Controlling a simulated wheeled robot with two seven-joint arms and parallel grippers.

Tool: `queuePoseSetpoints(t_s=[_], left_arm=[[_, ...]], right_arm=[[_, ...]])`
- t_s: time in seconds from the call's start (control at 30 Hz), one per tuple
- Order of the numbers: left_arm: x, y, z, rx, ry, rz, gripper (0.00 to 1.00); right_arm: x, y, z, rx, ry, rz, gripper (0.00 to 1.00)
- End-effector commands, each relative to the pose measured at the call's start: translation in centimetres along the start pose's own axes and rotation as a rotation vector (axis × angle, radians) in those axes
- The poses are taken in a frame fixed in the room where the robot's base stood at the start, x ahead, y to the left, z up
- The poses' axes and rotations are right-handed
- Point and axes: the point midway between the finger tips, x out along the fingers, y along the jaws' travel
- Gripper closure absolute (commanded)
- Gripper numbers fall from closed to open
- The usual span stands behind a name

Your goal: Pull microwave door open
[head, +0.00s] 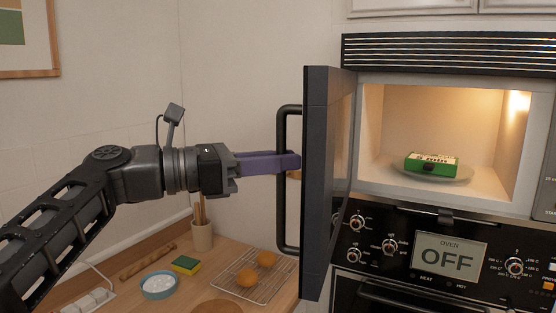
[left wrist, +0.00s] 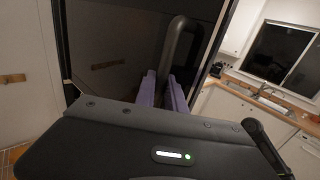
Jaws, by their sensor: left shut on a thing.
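The microwave door (head: 317,190) stands wide open, swung out toward me from the left side of the lit microwave cavity (head: 393,112). Its dark bar handle (head: 289,225) is on the door's outer face. My left gripper (head: 298,161) has purple fingers and is shut on the handle at about mid-height. In the left wrist view the fingers (left wrist: 163,92) straddle the handle (left wrist: 178,50), with the door's dark face (left wrist: 110,40) behind. Inside the microwave a green box (head: 432,163) sits on a plate (head: 465,174). My right gripper is not in view.
The oven panel (head: 490,285) with an "OFF" display is below the microwave. On the wooden counter (head: 210,287) are a cooling rack (head: 281,270) with round buns, a blue bowl (head: 159,286), a sponge (head: 186,264) and a utensil cup (head: 202,236).

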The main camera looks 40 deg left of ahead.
Motion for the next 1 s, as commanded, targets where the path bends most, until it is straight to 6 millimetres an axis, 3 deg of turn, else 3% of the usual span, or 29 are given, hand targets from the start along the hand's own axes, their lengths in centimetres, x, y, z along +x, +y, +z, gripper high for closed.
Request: queuePoseSetpoints(t_s=[0.1, 0.13, 0.37, 0.73, 1.0], left_arm=[[0.0, 0.0, 0.1, 0.001, -0.001, 0.002, 1.0], [0.0, 0.0, 0.1, 0.001, -0.001, 0.002, 0.84], [0.0, 0.0, 0.1, 0.001, -0.001, 0.002, 0.65], [-0.5, 0.1, 0.0, 0.001, -0.002, 0.002, 0.64], [-4.2, 0.1, 0.0, 0.002, -0.004, 0.004, 0.64]], right_arm=[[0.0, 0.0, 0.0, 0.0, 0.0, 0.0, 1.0], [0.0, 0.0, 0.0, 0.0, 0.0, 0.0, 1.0], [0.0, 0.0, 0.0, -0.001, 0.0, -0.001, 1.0], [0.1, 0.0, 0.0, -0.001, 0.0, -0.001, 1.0], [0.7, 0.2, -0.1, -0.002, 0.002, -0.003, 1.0]])
